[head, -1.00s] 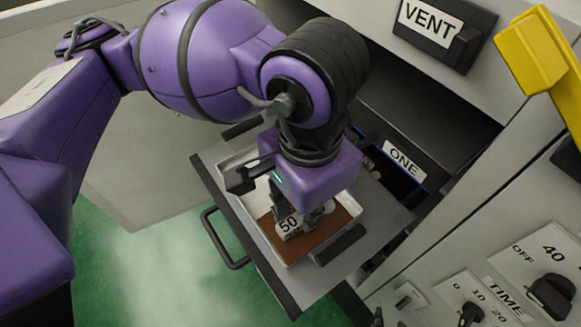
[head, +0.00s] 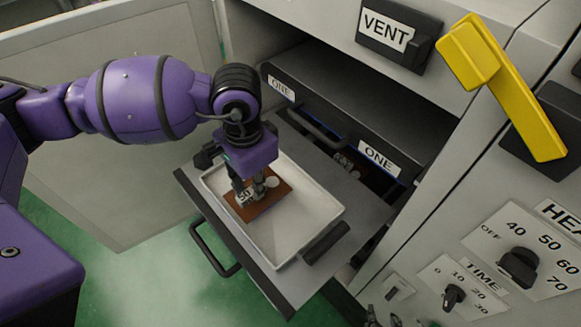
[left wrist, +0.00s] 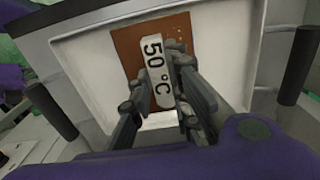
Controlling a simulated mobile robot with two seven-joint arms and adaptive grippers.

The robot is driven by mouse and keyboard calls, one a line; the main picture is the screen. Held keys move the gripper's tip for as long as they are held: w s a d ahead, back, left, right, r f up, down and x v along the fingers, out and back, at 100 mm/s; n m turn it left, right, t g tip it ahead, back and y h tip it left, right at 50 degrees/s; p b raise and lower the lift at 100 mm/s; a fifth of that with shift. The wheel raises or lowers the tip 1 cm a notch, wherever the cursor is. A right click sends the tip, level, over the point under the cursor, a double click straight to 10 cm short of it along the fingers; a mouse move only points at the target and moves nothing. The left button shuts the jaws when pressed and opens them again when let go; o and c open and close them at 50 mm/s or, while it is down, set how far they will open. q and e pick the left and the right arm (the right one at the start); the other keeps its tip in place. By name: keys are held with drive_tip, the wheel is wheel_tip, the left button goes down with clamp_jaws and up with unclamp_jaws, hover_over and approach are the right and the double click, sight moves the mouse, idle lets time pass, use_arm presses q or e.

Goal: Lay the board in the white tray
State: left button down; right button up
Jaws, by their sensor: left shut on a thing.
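The brown board (head: 264,207) has a white raised piece marked "50 °C" (head: 244,196). It is over the left part of the white tray (head: 312,212), inside the rim as seen from above. Whether it touches the tray floor I cannot tell. My left gripper (head: 257,189) points down and is shut on the board's white piece. In the left wrist view the fingers (left wrist: 165,108) flank the "50 °C" piece (left wrist: 156,65), with the brown board (left wrist: 126,45) beneath and the tray (left wrist: 85,62) around it. My right gripper is not in view.
The tray sits on a pulled-out grey drawer with a handle (head: 214,252) and black side blocks (head: 327,243). Behind it is a dark drawer labelled ONE (head: 378,158). A VENT panel (head: 398,34), a yellow lever (head: 505,90) and knobs (head: 518,268) are at the right.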

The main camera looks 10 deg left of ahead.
use_arm(q)
drive_tip(key=shift+s+f, duration=0.1)
drive_tip(key=shift+f, duration=1.35)
drive_tip(key=shift+f, duration=0.3)
drive_tip(key=c, duration=1.6)
unclamp_jaws()
drive_tip(key=shift+r, duration=0.1)
drive_tip(key=shift+c, duration=0.2)
wheel_tip(320, 180, up, 12)
drive_tip(key=shift+r+b, duration=0.25)
drive_tip(key=shift+b, duration=0.05)
